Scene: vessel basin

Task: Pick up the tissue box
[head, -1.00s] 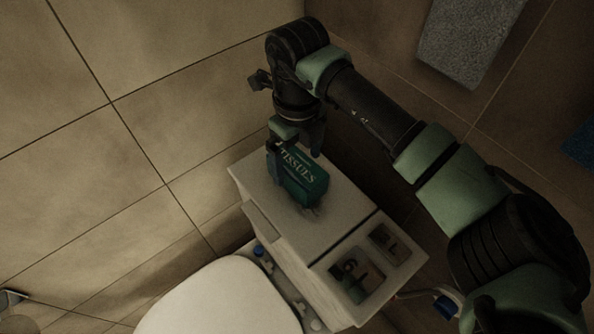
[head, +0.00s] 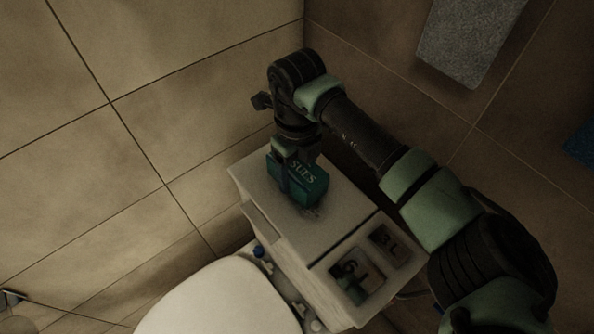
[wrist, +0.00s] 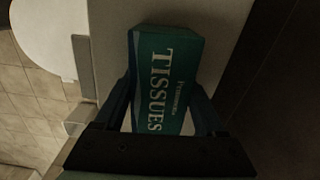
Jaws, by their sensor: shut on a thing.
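The tissue box (head: 311,189) is green with white lettering. In the head view it stands on the white toilet cistern top, below my gripper. My gripper (head: 297,181) points down with its fingers on either side of the box and is shut on it. In the wrist view the tissue box (wrist: 168,62) shows its lettered face between the two fingers of my gripper (wrist: 165,104). The far side of the box is hidden in the head view.
The white cistern (head: 322,238) has open compartments (head: 362,272) with small items at its front right. The toilet lid (head: 218,302) is at lower left. Tiled walls stand close behind and left. A grey towel (head: 468,38) hangs at upper right.

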